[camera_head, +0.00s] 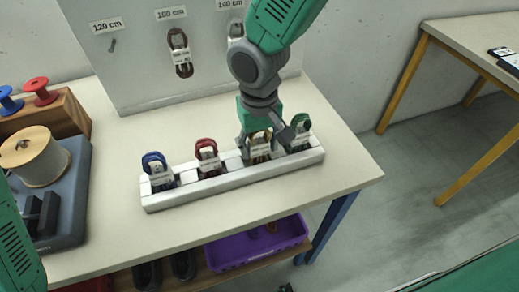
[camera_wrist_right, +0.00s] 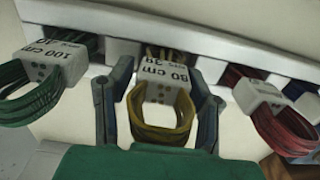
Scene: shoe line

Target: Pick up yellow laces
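The yellow laces (camera_head: 261,148) stand in a slot of the white rack (camera_head: 175,198), third from the left. Their white label reads "80 cm" in the right wrist view (camera_wrist_right: 160,122). My right gripper (camera_head: 262,131) is over them from above and hides part of them in the head view. In the wrist view, its two dark fingers (camera_wrist_right: 158,105) stand apart, one on each side of the yellow loop. Small gaps seem to remain; firm contact cannot be made out. My left gripper is out of view; only a green part of my left arm shows.
Blue laces (camera_head: 155,163), red laces (camera_head: 207,152) and green laces (camera_head: 301,126) share the rack, the green ones close beside my right gripper. A panel (camera_head: 130,75) with sample laces stands behind. Spools (camera_head: 34,158) are at left. The table front is clear.

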